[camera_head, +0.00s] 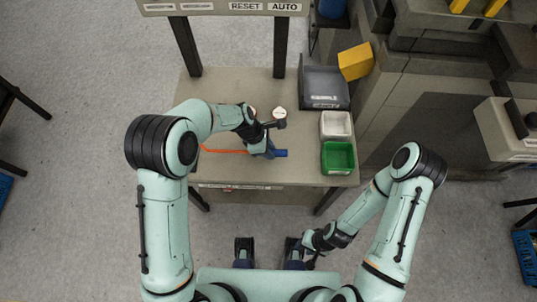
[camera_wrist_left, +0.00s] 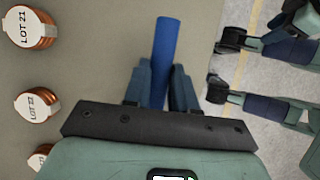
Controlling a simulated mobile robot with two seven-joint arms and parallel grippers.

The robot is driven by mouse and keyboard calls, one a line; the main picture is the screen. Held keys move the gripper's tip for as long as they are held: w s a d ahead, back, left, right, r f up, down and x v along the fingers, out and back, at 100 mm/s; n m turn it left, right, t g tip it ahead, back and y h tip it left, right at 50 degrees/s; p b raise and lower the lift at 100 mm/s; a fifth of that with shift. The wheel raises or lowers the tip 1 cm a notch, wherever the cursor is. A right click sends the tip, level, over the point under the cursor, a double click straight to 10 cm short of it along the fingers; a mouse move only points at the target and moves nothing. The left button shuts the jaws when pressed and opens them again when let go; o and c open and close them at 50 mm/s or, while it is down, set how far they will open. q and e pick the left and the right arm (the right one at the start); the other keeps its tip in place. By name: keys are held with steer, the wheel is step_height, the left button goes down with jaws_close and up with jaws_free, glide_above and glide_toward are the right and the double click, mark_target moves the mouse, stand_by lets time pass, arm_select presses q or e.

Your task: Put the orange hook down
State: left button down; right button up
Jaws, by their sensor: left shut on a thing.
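The orange hook shows in the head view as a thin orange rod (camera_head: 225,151) pointing left over the table, with a blue handle (camera_head: 281,153) at its right end. My left gripper (camera_head: 266,152) is shut on the blue handle. In the left wrist view the blue handle (camera_wrist_left: 165,40) stands between the two fingers of the left gripper (camera_wrist_left: 163,68), and the orange rod is hidden. I cannot tell whether the hook touches the table (camera_head: 315,178). My right gripper (camera_head: 311,262) is low, in front of the table and away from the hook; its jaws are too small to read.
Copper coils with white labels, one marked LOT 21 (camera_wrist_left: 34,28) and another below it (camera_wrist_left: 38,103), stand beside the gripper. A grey bin (camera_head: 323,88), a white bin (camera_head: 336,125) and a green bin (camera_head: 338,156) line the table's right side. The table's front strip is mostly bare.

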arm_select(q)
steer(key=shift+f+b, duration=0.3)
steer(key=shift+f, duration=1.75)
steer(key=shift+f, duration=0.15)
steer(key=c, duration=0.9)
jaws_free()
steer(key=shift+r, duration=0.35)
steer(key=p+v, duration=0.1)
steer(key=v, duration=1)
steer(key=shift+a+r+p, duration=0.15)
steer(key=shift+r+p, duration=0.15)
